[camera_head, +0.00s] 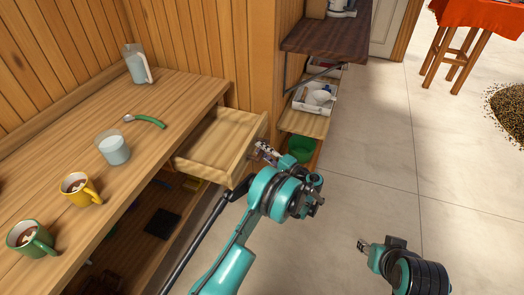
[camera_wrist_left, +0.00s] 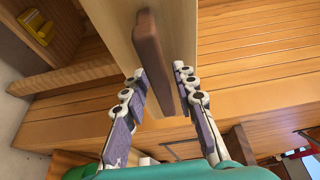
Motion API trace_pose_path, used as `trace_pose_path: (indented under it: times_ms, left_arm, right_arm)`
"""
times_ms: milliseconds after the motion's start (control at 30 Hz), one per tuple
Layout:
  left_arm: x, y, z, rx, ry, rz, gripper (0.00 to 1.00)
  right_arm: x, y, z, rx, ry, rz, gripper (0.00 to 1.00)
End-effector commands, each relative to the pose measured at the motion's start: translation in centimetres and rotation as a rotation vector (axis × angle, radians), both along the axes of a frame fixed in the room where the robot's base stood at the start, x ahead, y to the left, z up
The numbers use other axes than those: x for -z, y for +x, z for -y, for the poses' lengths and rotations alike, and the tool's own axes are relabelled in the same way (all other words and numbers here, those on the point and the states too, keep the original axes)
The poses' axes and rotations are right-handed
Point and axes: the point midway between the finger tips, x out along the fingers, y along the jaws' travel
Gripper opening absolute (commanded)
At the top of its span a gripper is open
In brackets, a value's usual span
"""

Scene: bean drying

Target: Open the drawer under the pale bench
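The pale wooden bench (camera_head: 165,95) runs along the left wall. Its drawer (camera_head: 215,140) stands pulled out at the bench's right end, and its inside looks empty. In the left wrist view the pale drawer front (camera_wrist_left: 110,25) carries a brown bar handle (camera_wrist_left: 153,62). My left gripper (camera_head: 264,151) is at the drawer front. Its fingers (camera_wrist_left: 160,73) are spread, one on each side of the handle, with a visible gap on the right side. Whether the left finger touches the handle is unclear. My right gripper (camera_head: 363,244) is over the floor at lower right, away from the drawer.
A shelf (camera_head: 303,123) with a green bowl (camera_head: 301,149) stands beyond the drawer.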

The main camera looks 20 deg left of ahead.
Motion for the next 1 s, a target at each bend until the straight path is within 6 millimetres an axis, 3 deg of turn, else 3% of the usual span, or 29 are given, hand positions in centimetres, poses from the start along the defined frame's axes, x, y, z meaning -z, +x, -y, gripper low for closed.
trace_pose_path:
  times_ms: [367,800,1000]
  left_arm:
    - [-0.1,-0.2,0.5,0.002,0.001,0.000,0.36]
    - [0.0,-4.0,8.1,0.004,0.001,0.000,0.36]
    - [0.0,-5.2,10.3,0.002,0.001,0.000,0.36]
  right_arm:
    - [0.0,0.0,0.0,0.000,0.000,0.000,0.40]
    - [0.0,0.0,0.0,0.000,0.000,0.000,0.40]
    - [0.0,0.0,0.0,0.000,0.000,0.000,0.40]
